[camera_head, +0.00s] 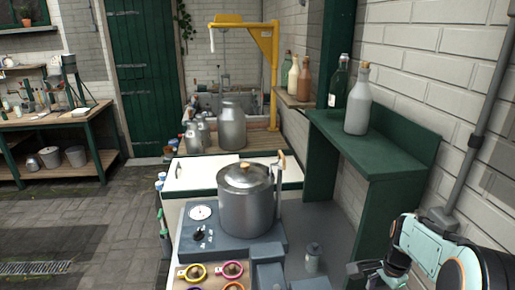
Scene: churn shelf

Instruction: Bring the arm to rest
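My gripper (366,270) shows at the lower right, at the end of my white, teal and orange arm (440,255). Its dark fingers point left, over the grey floor area below the green shelf. Part of the gripper is cut off or hidden at the bottom edge, so I cannot tell whether it is open or shut. I see nothing held in the visible part.
A lidded metal pot (246,200) stands on a grey unit with a dial (201,212). A green shelf (385,150) holds a grey bottle (358,103) and a dark green bottle (339,82). A small grey jar (312,257) stands left of my gripper.

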